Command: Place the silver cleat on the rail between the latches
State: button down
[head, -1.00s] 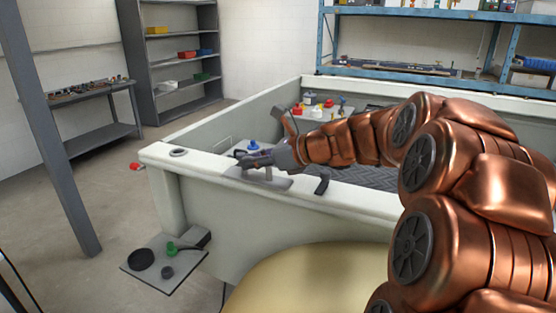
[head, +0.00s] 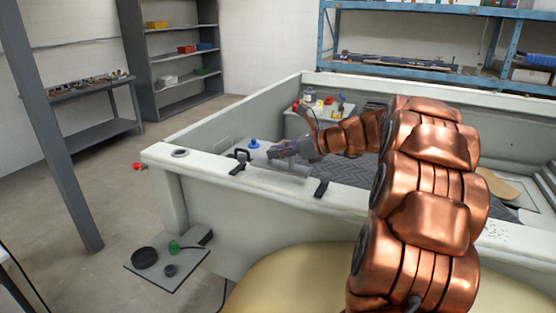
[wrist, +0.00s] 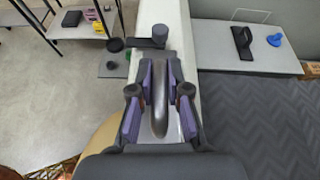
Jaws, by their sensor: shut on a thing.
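The silver cleat (wrist: 160,105) is a long, rounded grey piece between the fingers of my gripper (wrist: 161,75) in the wrist view. My gripper is shut on it. In the head view my gripper (head: 283,152) is at the inner side of the pale rail (head: 207,172), between a black latch (head: 237,168) on the left and another black latch (head: 321,187) on the right. The cleat is hard to make out there. The rail runs under the gripper in the wrist view, with a dark latch (wrist: 152,43) ahead. Whether the cleat touches the rail cannot be told.
A blue knob (head: 254,144) and a black fitting (wrist: 242,42) are on the grey ledge inside the hull. A small platform (head: 322,118) holds several small items farther back. A plate with black and green parts (head: 168,262) is low outside the hull.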

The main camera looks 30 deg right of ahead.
aim_at(272, 162)
jog(key=shift+f+p, duration=0.35)
jog(key=shift+f, duration=1.15)
jog(key=shift+f, duration=0.15)
jog(key=c, duration=1.1)
grip_release()
jog(key=shift+c, duration=0.2)
